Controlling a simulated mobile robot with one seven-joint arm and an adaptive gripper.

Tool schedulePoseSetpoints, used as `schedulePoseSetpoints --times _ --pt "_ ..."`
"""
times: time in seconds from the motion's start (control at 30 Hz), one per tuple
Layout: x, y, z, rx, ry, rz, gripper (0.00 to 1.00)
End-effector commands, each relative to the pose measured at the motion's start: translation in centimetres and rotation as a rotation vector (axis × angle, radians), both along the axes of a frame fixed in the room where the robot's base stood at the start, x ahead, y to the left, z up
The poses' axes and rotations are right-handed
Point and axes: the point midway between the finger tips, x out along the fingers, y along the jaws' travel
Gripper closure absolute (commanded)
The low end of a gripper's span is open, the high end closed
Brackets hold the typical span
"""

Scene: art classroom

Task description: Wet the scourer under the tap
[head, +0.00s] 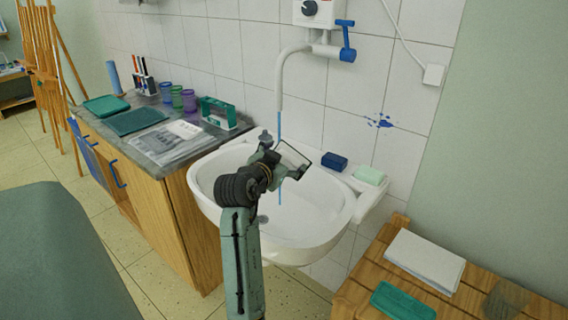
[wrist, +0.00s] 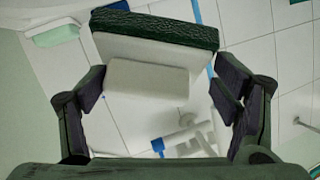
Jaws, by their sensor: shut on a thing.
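My gripper (head: 274,165) is over the white sink (head: 322,215), shut on the scourer. The scourer (wrist: 150,48) has a dark green rough layer and a pale body. It sits between the two fingers in the wrist view, and in the head view a tilted pale face with a dark edge (head: 293,158) shows at the gripper. The curved tap spout (head: 281,75) ends above the gripper. A thin blue water stream (head: 279,125) runs down from it and shows again below the gripper. I cannot tell whether the water touches the scourer.
A dark blue block (head: 334,161) and a pale green soap-like block (head: 370,175) lie on the sink's right ledge. The left counter (head: 175,150) holds trays, cups and papers. A wooden slatted bench (head: 355,296) with white paper and a green item stands front right.

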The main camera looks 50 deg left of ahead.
Motion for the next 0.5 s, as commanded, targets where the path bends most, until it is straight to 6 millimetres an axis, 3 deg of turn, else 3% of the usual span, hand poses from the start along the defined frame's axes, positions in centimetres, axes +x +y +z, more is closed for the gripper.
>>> schedulePoseSetpoints --times 0.5 --pt "3.7 3.5 -1.1 0.001 0.001 -0.001 0.41"
